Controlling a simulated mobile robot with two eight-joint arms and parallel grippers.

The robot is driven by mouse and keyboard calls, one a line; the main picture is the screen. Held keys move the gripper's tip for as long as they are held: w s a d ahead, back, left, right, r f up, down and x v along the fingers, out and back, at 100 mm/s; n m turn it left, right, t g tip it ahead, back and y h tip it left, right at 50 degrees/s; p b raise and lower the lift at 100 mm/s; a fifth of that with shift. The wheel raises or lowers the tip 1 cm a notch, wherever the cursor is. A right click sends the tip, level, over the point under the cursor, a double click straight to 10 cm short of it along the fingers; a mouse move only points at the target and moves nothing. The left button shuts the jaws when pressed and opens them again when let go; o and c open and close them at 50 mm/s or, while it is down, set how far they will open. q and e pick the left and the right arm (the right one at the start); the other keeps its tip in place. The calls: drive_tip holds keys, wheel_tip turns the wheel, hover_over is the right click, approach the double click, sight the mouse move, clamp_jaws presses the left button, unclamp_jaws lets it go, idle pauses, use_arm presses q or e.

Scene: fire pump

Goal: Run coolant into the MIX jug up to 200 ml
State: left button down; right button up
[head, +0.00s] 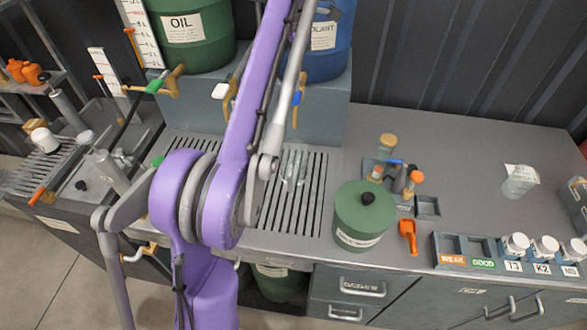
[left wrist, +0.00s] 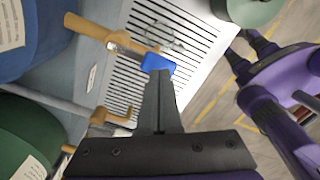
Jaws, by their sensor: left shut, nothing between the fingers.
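The blue drum (head: 328,50), its label partly hidden but ending in "OLANT", stands on the grey bench block. Its brass tap (left wrist: 105,32) has a blue handle (left wrist: 158,62); the handle also shows in the head view (head: 296,115). A clear jug (head: 293,168) stands on the slotted grate below, partly hidden behind my arm; in the left wrist view the jug (left wrist: 165,36) is beyond the tap. I cannot read its marks or level. My left gripper (left wrist: 160,76) is shut and empty, its tips at the blue handle, apparently touching. My right gripper is not visible.
A green OIL drum (head: 195,35) with a green-handled tap (head: 155,87) stands left. A lidded green pot (head: 363,216), a small rack (head: 395,178) and an orange object (head: 408,236) sit right of the grate (head: 305,205). Another clear labelled vessel (head: 520,182) stands farther right.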

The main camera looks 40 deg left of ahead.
sight(294, 95)
use_arm(q)
drive_tip(key=shift+f, duration=0.1)
idle(0.3)
drive_tip(key=shift+f, duration=1.65)
idle(5.7)
